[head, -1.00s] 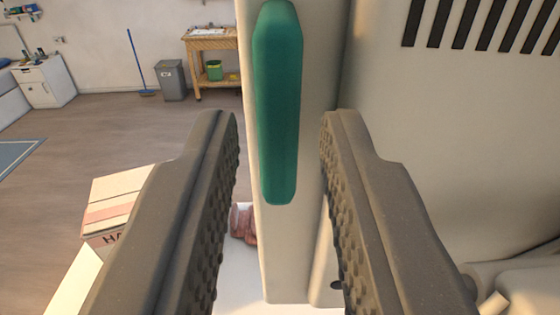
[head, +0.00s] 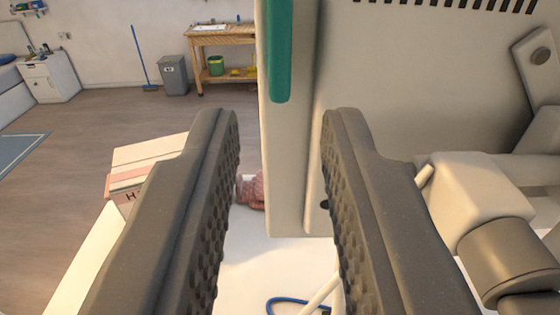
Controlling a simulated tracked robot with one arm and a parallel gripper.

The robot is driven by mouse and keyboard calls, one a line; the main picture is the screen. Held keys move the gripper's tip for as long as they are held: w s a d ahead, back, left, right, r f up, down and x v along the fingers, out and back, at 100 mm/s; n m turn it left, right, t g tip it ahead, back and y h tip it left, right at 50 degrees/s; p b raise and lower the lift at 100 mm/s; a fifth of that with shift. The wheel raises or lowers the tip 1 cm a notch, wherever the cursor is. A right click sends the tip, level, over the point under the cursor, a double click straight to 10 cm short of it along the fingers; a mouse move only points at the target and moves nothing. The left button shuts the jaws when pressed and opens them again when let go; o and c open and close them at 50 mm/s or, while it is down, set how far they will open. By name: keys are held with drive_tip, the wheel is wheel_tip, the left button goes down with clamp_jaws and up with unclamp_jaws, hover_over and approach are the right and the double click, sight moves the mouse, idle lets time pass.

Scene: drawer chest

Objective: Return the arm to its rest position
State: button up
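My gripper (head: 281,120) is in the middle of the head view with its two dark ridged fingers wide apart. Nothing is held between them. Behind the gap stands a pale upright panel (head: 290,190) with a green strip (head: 279,50) on its face. I cannot tell how far the fingers are from it. My own arm links show at the lower right.
A white surface (head: 260,255) lies below, with a pinkish object (head: 250,190) and a blue loop (head: 290,303). A cardboard box (head: 150,160) is at the left. Farther back are a wooden table (head: 222,38), a grey bin (head: 174,75) and open floor.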

drive_tip(key=s+d+r+g+b, duration=0.1)
drive_tip(key=s+r+b, duration=0.3)
drive_tip(key=s+r, duration=0.4)
drive_tip(key=s+g, duration=0.1)
drive_tip(key=s, duration=0.2)
drive_tip(key=shift+s+d+g, duration=0.15)
drive_tip(key=shift+g, duration=0.15)
drive_tip(key=t+p, duration=0.2)
drive_tip(key=t, duration=0.1)
approach(280, 41)
drive_tip(key=shift+w+r+p, duration=0.15)
drive_tip(key=shift+w+p, duration=0.3)
drive_tip(key=shift+w, duration=5.1)
